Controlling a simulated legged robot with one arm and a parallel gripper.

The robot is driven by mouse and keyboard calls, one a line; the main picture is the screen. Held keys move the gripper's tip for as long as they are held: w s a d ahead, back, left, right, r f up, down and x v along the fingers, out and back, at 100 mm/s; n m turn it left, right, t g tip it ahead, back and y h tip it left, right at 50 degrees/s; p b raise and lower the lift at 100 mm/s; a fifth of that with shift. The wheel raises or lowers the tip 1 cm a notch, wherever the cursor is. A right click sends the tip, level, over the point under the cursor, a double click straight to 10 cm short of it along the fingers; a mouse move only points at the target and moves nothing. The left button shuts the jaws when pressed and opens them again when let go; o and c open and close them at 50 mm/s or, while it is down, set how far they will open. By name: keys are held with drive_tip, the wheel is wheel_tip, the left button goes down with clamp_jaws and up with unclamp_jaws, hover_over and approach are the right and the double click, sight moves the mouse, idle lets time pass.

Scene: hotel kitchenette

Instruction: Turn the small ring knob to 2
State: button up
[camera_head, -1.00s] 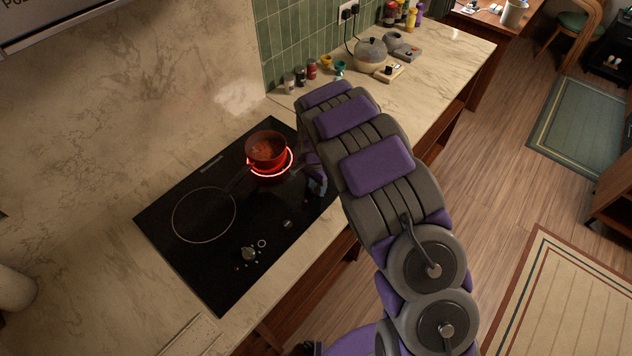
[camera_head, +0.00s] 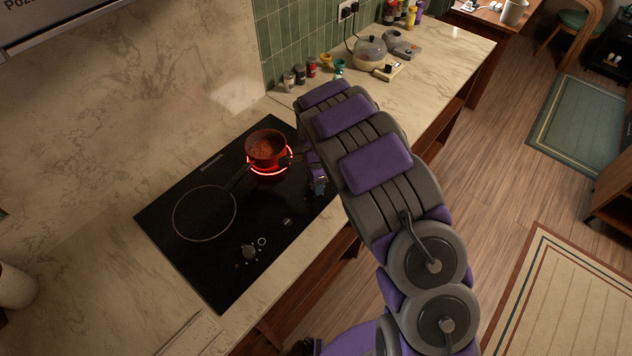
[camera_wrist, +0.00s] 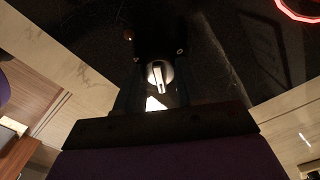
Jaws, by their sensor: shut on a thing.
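The small ring (camera_head: 288,165) glows red under a red pot (camera_head: 265,143) on the black cooktop. My gripper (camera_head: 319,186) is low over the cooktop's right edge, in front of that ring and partly hidden by my arm. In the wrist view a round silvery knob (camera_wrist: 160,75) with a pale pointer bar sits between my gripper's dark fingers (camera_wrist: 158,92), which are shut on it. The pointer runs nearly along the picture's vertical, slightly tilted. The knob's number marks are not readable. The glowing ring also shows at the upper right of the wrist view (camera_wrist: 300,14).
A second knob (camera_head: 249,252) stands at the cooktop's near edge. The large ring (camera_head: 176,213) is dark and bare. The pot's handle points toward it. Small jars (camera_head: 300,75) and a kettle (camera_head: 370,53) stand on the counter at the back.

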drive_tip(key=shift+w+r, duration=0.1)
drive_tip(key=o, duration=1)
drive_tip(key=shift+a, duration=0.2)
drive_tip(key=shift+o, duration=0.2)
drive_tip(key=shift+d, duration=0.1)
drive_tip(key=shift+r, duration=0.35)
wheel_tip(320, 180, up, 16)
drive_tip(key=p, duration=0.1)
drive_tip(key=shift+r, duration=0.15)
